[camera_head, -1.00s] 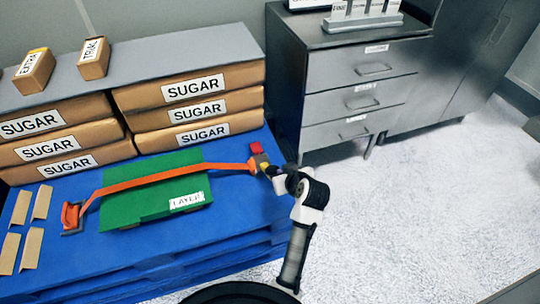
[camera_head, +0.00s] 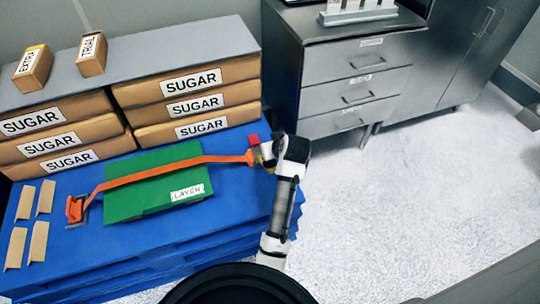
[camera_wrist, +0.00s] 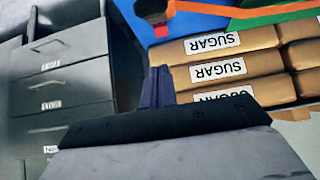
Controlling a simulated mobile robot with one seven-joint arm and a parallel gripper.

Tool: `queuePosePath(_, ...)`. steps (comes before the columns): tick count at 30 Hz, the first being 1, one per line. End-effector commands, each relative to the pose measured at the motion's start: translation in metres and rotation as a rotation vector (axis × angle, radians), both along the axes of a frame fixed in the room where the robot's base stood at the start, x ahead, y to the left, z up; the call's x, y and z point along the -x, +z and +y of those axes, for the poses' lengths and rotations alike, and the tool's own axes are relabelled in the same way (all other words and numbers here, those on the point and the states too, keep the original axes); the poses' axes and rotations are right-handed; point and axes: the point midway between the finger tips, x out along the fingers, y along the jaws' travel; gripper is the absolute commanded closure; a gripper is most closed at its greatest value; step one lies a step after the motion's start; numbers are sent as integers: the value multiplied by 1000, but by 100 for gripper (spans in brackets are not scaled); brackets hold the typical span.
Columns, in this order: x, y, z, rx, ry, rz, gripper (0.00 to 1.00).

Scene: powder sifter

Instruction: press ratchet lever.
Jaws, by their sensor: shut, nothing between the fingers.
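An orange strap (camera_head: 170,169) runs across a green slab marked LAYER (camera_head: 150,202) on a blue pallet. At its right end is the ratchet, with a red piece (camera_head: 253,139) beside it; my arm's end partly hides it. In the wrist view the dark ratchet (camera_wrist: 152,8) and red piece (camera_wrist: 161,31) are at the top edge, partly cut off. My gripper (camera_wrist: 157,72) is shut and empty, with its fingertips pointing toward the ratchet and a visible gap in the picture. I cannot tell which part is the lever or whether anything touches it.
Stacked SUGAR packs (camera_head: 198,104) stand behind the strap under a grey board (camera_head: 160,53) carrying two small boxes. A grey drawer cabinet (camera_head: 350,90) stands behind my arm to the right. Tan corner pieces (camera_head: 38,243) lie at the pallet's left. The floor at right is clear.

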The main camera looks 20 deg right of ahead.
Motion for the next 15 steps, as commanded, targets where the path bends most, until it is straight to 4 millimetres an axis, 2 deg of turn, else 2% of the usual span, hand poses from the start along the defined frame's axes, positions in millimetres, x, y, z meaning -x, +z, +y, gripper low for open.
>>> queuePosePath(11,-53,-54,3,-1,2,2,100)
queuePosePath(15,-40,-72,2,-1,0,3,100)
